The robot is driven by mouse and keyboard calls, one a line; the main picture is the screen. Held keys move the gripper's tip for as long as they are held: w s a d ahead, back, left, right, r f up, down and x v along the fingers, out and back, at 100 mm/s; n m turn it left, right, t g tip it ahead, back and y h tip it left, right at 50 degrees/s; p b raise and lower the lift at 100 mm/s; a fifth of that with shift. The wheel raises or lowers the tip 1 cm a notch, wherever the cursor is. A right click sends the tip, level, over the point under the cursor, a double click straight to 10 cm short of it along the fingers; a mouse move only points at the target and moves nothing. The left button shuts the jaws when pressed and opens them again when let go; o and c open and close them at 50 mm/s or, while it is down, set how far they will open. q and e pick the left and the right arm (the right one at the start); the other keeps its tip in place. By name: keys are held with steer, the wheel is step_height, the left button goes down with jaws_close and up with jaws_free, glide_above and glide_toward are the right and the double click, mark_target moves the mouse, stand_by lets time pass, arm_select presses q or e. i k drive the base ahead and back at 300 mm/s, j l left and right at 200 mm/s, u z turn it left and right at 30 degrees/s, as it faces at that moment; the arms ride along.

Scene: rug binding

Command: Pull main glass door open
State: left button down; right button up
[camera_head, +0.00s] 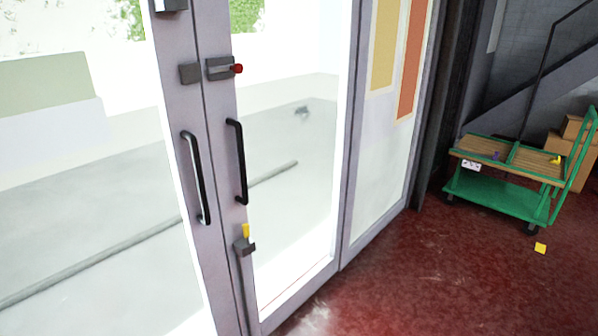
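The main glass door has two leaves with grey metal frames, a left leaf (203,262) and a right leaf (226,214). They meet at a vertical seam and look shut. A black bar handle (194,178) is on the left leaf, and another black bar handle (238,162) is on the right leaf. A latch with a red knob (222,69) sits above the right handle. A lower grey latch with a yellow tab (245,240) sits below it. Neither of my grippers shows in the head view.
A green cart (505,205) with a wooden top stands at the right, with cardboard boxes (572,140) behind it. A yellow piece (540,248) lies on the floor. The dark red floor (430,290) before the door is mostly clear. A staircase (535,95) rises behind the cart.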

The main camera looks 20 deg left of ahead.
mark_target(211, 24)
steer(key=i+j, duration=0.1)
steer(key=i, duration=0.2)
steer(key=i+j, duration=0.15)
steer(key=i, duration=0.15)
steer(key=u, duration=1.55)
